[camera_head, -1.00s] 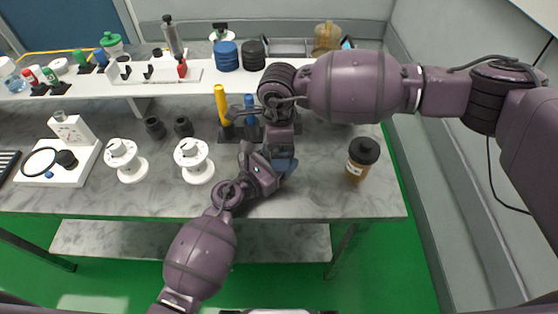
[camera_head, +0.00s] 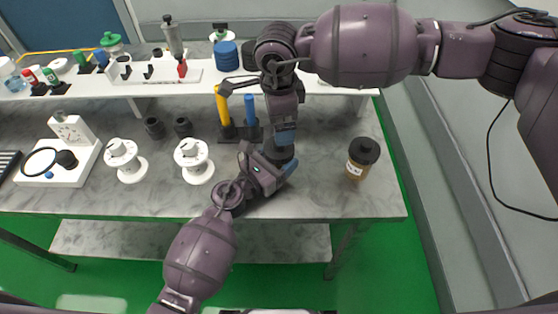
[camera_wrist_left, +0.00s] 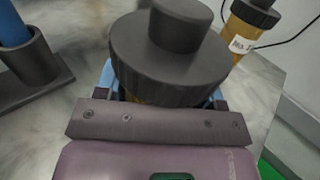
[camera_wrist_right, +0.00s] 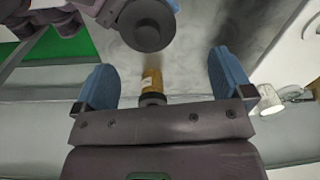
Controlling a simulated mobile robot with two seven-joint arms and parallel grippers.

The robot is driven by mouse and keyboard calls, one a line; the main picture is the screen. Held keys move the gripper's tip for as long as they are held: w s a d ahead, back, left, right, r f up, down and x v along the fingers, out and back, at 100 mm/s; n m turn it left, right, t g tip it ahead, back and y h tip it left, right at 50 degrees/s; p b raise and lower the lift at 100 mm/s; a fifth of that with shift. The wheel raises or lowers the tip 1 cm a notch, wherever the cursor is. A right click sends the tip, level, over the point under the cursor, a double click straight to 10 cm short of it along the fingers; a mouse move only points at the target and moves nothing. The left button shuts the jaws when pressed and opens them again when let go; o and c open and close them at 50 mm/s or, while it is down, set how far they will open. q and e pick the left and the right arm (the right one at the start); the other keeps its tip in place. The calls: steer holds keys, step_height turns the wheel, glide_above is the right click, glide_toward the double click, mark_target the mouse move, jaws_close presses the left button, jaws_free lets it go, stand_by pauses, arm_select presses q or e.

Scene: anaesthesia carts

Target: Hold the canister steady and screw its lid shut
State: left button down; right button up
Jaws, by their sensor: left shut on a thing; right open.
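My left gripper (camera_head: 279,168) is shut on the canister, low over the bench's front part. In the left wrist view the black lid (camera_wrist_left: 168,62), with a raised round knob, sits on top of the canister and covers nearly all of it. A sliver of amber body shows under the lid. How tightly it is screwed I cannot tell. The lid also shows in the right wrist view (camera_wrist_right: 147,24). My right gripper (camera_wrist_right: 163,85) is open and empty, above the lid and apart from it. In the head view my right gripper (camera_head: 284,132) hides most of the canister.
Another amber jar with a black lid (camera_head: 362,158) stands to the right on the marble bench (camera_head: 330,195). Two white spools (camera_head: 194,162) stand to the left. A yellow tube (camera_head: 223,107) and a blue tube (camera_head: 250,112) stand in holders behind. A white shelf (camera_head: 195,82) crosses the back.

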mark_target(279, 161)
steer(key=n, duration=0.2)
steer(key=shift+s+r+n, duration=0.25)
steer(key=shift+n, duration=0.15)
steer(key=n, duration=0.4)
steer(key=shift+s+f+g, duration=0.1)
steer(key=shift+s+g, duration=0.2)
steer(key=shift+s, duration=0.05)
steer(key=shift+f, duration=0.1)
steer(key=shift+f, duration=3.95)
steer(key=c, duration=0.9)
steer(key=shift+m, duration=1.6)
steer(key=shift+c, duration=0.3)
